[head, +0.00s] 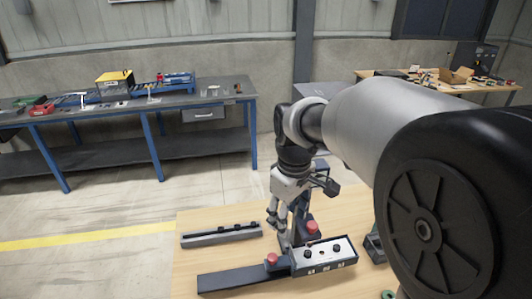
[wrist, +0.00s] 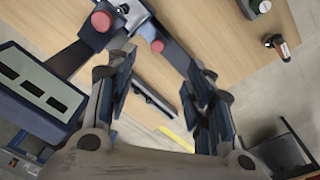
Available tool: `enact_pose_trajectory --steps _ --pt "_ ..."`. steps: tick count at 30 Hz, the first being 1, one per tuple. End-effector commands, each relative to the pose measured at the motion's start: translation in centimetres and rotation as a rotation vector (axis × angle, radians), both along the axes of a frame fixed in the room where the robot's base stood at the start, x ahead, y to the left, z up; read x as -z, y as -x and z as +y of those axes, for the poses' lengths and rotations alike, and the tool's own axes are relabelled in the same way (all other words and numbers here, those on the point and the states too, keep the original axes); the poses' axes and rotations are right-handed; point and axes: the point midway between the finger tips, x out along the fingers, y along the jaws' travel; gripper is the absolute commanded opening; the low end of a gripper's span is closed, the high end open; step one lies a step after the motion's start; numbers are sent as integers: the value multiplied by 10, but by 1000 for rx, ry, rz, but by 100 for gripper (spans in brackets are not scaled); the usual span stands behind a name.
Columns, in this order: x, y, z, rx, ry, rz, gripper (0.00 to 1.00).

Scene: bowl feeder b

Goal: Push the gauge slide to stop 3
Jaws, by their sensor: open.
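A low grey rail with a black bar and small black knobs (head: 221,235), which looks like the gauge slide, lies on the wooden table at the left. In the wrist view this dark rail (wrist: 152,100) shows between my fingers, farther off along the table. I cannot read any stop marks on it. My gripper (head: 279,228) points down, right of the rail and behind the long dark base. In the wrist view my gripper (wrist: 157,85) has its two fingers apart with nothing between the pads. Its contact with anything below cannot be told.
A box with black knobs and three pale labels (head: 324,257) stands on the table's front right, beside a long dark base (head: 238,279). Red buttons (head: 272,259) rise close to my gripper. A bottle (wrist: 280,45) stands in the wrist view.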

Motion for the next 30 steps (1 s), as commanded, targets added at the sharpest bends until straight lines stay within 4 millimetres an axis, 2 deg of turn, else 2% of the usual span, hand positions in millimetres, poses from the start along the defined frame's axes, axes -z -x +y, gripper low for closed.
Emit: enact_pose_trajectory --steps 1,3,9,14,17,30 --pt "10 -13 8 -45 7 26 48" --pt "22 -26 16 -101 13 46 48" --pt "44 -44 30 -189 22 79 48" --pt "57 -46 31 -201 23 85 48" --pt "72 -46 31 -200 24 86 48" --pt "168 -45 31 -198 23 87 48"
